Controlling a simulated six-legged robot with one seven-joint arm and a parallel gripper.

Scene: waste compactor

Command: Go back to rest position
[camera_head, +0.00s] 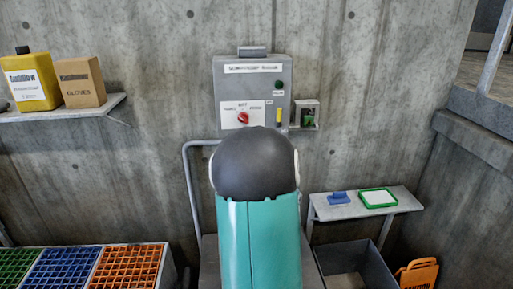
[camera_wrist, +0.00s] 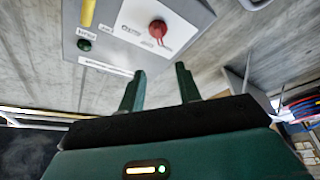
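My gripper (camera_wrist: 160,70) is open in the wrist view, its two dark green fingers apart with nothing between them. Beyond the fingertips is a grey control box (camera_wrist: 115,62) with a red knob (camera_wrist: 157,29), a green button (camera_wrist: 84,45) and a yellow part (camera_wrist: 88,12). The fingers appear apart from the knob. In the head view my teal arm stands in front of the wall and hides my gripper. The control box (camera_head: 228,83) shows on the wall above it, with the red knob (camera_head: 243,118) and the green button (camera_head: 279,85).
A shelf (camera_head: 110,103) at left holds a yellow jug (camera_head: 30,85) and a brown box (camera_head: 80,83). Green, blue and orange grids (camera_head: 130,266) stand at lower left. A small table (camera_head: 332,212) at right holds a blue item (camera_head: 339,198) and a green-rimmed tray (camera_head: 378,190). A grey bin (camera_head: 362,262) stands below.

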